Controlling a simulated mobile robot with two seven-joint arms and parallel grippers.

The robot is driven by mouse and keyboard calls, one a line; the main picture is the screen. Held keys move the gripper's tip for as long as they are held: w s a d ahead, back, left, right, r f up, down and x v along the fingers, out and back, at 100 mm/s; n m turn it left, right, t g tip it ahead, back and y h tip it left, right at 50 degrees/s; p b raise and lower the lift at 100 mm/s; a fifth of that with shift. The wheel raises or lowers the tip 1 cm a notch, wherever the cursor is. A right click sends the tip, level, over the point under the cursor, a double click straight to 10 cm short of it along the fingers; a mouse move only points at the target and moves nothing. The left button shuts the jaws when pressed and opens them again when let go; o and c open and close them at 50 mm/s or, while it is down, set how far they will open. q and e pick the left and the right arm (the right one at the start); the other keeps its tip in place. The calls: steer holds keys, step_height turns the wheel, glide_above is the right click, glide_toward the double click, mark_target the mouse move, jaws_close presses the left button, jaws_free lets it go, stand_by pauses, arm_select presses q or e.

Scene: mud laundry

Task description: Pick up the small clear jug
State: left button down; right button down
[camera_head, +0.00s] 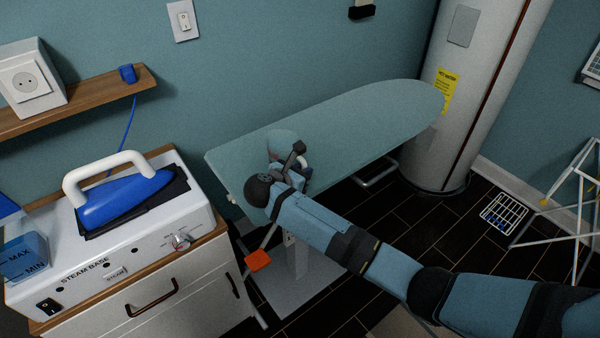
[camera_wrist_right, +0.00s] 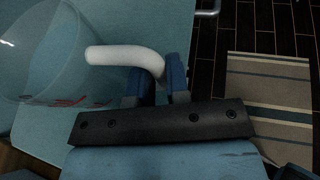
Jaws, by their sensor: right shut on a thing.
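The small clear jug (camera_head: 282,137) stands near the left end of the ironing board in the head view, partly hidden by my right gripper (camera_head: 291,162). In the right wrist view the jug's see-through wall (camera_wrist_right: 38,55) fills the upper left, with red marks low on it. Its white handle (camera_wrist_right: 118,54) runs between the blue fingers of my right gripper (camera_wrist_right: 161,82), which is shut on it. I cannot tell whether the jug's base touches the board. My left gripper is not in view.
The pale blue ironing board (camera_head: 370,115) is otherwise clear. A blue iron (camera_head: 118,203) rests on the steam base (camera_head: 150,243) at left. A white boiler (camera_head: 432,120) stands behind the board's right end. A drying rack (camera_head: 565,205) is at right.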

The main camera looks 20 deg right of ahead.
step_height(320, 180, up, 19)
steer(key=b, duration=0.1)
steer(key=shift+r+b, duration=0.2)
steer(key=shift+b, duration=0.15)
steer(key=c, duration=1.7)
jaws_free()
steer(key=shift+c, duration=0.2)
jaws_close()
